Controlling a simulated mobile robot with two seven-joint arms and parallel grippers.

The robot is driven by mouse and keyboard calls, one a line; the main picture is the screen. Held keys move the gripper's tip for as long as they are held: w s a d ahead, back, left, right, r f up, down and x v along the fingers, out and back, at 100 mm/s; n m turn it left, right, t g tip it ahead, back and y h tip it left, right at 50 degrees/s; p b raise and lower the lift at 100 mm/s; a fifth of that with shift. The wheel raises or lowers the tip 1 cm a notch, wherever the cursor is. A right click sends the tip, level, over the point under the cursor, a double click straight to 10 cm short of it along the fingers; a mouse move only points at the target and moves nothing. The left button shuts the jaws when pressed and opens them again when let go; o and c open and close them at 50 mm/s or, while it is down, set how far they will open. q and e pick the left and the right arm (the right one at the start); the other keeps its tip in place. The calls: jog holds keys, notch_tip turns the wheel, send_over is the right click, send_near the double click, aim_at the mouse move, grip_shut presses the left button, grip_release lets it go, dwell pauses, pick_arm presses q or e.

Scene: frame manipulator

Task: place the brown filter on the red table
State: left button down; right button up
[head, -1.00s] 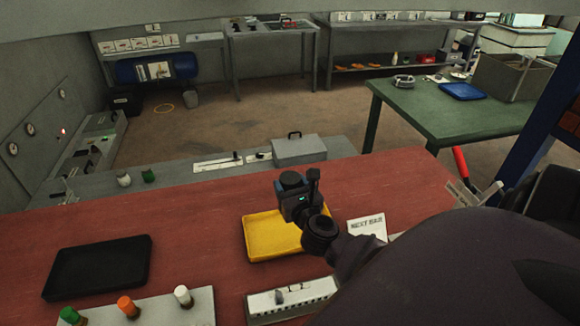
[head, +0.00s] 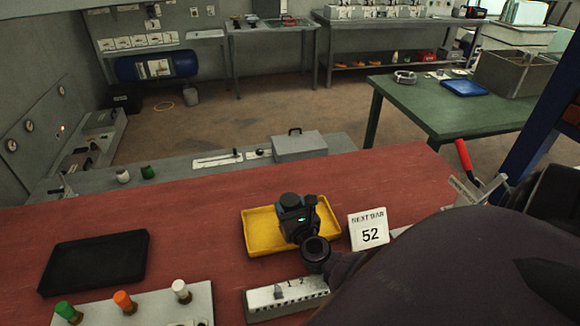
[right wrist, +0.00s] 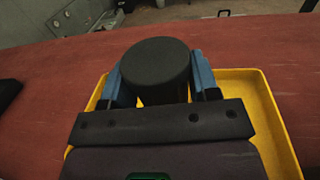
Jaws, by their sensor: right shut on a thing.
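My right gripper (head: 300,214) is shut on a dark cylinder, the filter (head: 291,200). The filter looks near black here rather than clearly brown. In the right wrist view the filter (right wrist: 155,62) stands between the two blue fingers, its flat round end showing and its lower part hidden. The gripper is over the yellow tray (head: 260,242), which lies on the red table (head: 190,226). I cannot tell whether the filter touches the tray. The tray (right wrist: 262,95) also shows around the gripper in the right wrist view. My left gripper is not in view.
A black tray (head: 95,262) lies on the red table at the left. A panel with green, orange and white knobs (head: 125,301) is at the front. The table between the trays is clear.

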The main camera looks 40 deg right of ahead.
jog(key=shift+f, duration=0.1)
jog(key=o, duration=1)
jog(key=b+v, duration=0.2)
jog(key=v, duration=0.8)
jog(key=shift+s+a, duration=0.1)
jog(key=shift+s, duration=0.15)
jog(key=shift+s+a, duration=0.25)
jog(key=shift+s, duration=0.45)
